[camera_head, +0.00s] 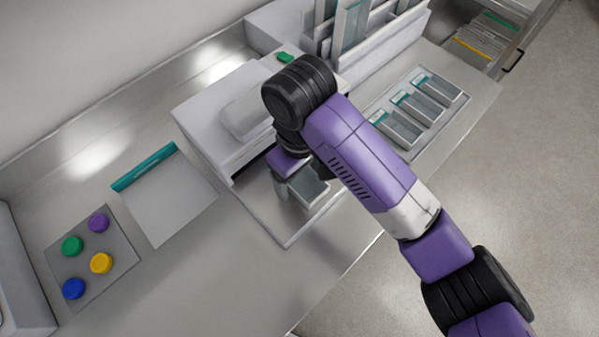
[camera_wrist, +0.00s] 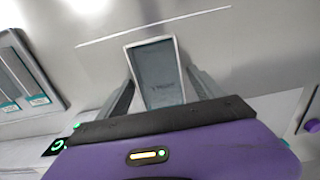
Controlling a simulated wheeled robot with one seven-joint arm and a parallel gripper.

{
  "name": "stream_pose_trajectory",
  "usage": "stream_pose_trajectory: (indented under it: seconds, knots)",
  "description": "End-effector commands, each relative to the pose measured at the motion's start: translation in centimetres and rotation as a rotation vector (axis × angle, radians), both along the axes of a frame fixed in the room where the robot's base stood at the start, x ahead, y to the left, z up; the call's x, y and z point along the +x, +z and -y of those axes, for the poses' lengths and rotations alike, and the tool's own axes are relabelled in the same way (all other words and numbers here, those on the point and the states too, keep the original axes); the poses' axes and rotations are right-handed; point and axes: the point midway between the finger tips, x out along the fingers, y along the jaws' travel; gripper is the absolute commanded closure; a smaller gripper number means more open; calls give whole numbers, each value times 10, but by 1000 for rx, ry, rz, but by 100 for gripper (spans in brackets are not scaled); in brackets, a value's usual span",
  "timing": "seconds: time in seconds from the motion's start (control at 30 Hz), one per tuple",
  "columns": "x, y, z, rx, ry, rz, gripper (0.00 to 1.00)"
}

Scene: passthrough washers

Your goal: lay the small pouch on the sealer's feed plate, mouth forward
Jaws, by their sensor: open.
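The small pouch (camera_head: 312,190), pale-rimmed with a grey-blue face, is over the feed plate (camera_head: 292,238) in front of the white sealer (camera_head: 210,125). In the wrist view the pouch (camera_wrist: 157,65) extends away from my gripper, with small print near its close end. My gripper (camera_wrist: 160,82) is open, with one finger on each side of the pouch's near part and visible gaps. In the head view my gripper (camera_head: 297,187) is partly hidden by my arm. I cannot tell whether the pouch lies fully flat, nor which end is its mouth.
A tray (camera_head: 416,158) of several teal-banded pouches lies right of the sealer, with a rack (camera_head: 345,25) behind. The counter's front edge is close to the plate.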

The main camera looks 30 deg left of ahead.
Motion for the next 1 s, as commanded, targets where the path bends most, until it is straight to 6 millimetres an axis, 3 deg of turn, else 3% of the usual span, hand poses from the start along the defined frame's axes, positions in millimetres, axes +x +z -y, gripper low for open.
stream_pose_trajectory:
  seconds: [0.17, 0.63, 0.8, 1.0]
  knots:
    - [1, 11, -1, 1, 0, 3, 23]
    - [1, 100, 0, -1, 1, 5, 23]
    - [1, 116, 0, 0, 0, 2, 23]
    - [0, 121, 0, 1, 0, 0, 23]
